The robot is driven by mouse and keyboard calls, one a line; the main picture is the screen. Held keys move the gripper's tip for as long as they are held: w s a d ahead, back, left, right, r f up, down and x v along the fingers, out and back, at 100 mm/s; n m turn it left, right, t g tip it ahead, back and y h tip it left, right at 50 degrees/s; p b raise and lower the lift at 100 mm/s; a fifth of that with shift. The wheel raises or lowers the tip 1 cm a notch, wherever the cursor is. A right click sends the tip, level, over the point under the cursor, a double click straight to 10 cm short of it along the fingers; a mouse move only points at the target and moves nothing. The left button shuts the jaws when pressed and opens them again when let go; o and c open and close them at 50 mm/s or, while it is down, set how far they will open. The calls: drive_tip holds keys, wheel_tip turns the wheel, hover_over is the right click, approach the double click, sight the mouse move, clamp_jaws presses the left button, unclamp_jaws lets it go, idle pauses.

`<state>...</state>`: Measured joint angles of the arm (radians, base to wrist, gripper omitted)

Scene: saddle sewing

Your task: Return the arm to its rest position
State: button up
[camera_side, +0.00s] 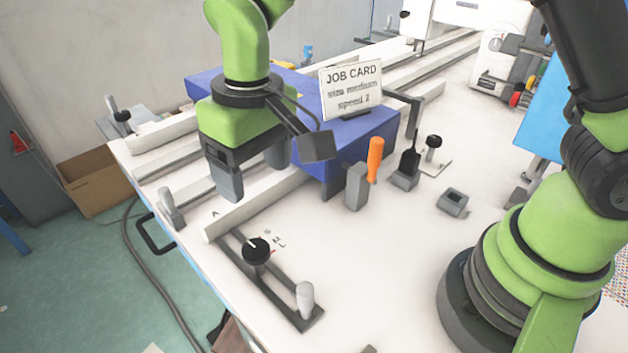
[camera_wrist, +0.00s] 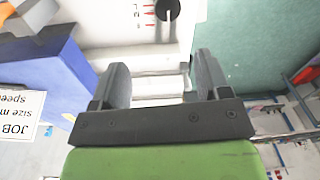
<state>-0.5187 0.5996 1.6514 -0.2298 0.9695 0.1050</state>
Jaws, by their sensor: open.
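My gripper (camera_side: 253,178) hangs from the green arm at the upper left of the side view, above the white rail near the blue block. Its two grey fingers are apart. In the wrist view the fingers of my gripper (camera_wrist: 163,82) are also spread, with nothing between them but the white surface behind. It holds nothing. My green and black arm base stands at the right of the side view.
A blue block (camera_side: 352,146) with a job card (camera_side: 350,90) stands close beside my gripper. Nearby are an orange-handled tool (camera_side: 375,160) in a grey holder, a black dial (camera_side: 256,250) and a lever (camera_side: 305,297). The table's front middle (camera_side: 390,270) is clear.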

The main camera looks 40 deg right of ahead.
drive_tip(key=s+d+r+m+t+y, duration=0.2)
drive_tip(key=s+d+r+m+t, duration=0.2)
drive_tip(key=s+d+r, duration=0.7)
drive_tip(key=s+d+r+m+t, duration=0.1)
drive_tip(key=s+d+r+t, duration=0.1)
drive_tip(key=s+d, duration=0.2)
drive_tip(key=shift+s+r+m+t+h, duration=0.3)
drive_tip(key=shift+s, duration=0.1)
